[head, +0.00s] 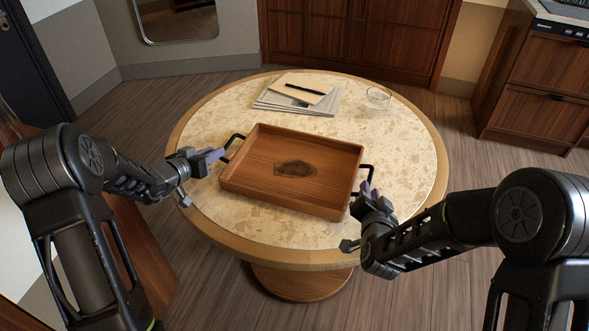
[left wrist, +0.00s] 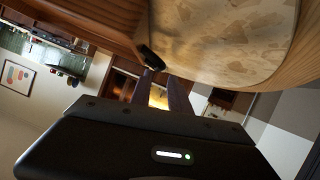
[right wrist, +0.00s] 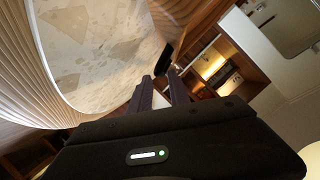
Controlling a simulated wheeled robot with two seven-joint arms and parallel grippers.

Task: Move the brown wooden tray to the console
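The brown wooden tray (head: 265,185) lies flat on the round table, with a dark oval mark on its floor and a black handle at each end. My left gripper (head: 219,155) is at the tray's left handle (head: 232,146), fingers apart. That handle shows just beyond the fingertips in the left wrist view (left wrist: 150,58). My right gripper (head: 367,190) is at the right handle (head: 369,172), fingers apart. That handle also shows past the fingertips in the right wrist view (right wrist: 164,60). I cannot tell whether the fingers touch the handles. I cannot tell which furniture is the console.
The round stone-topped table (head: 400,150) also bears papers with a pen (head: 304,90) and a clear glass dish (head: 378,96) behind the tray. A wooden drawer cabinet (head: 545,95) stands at the right. Wooden cabinet doors (head: 350,35) are at the back. Floor shows around the table.

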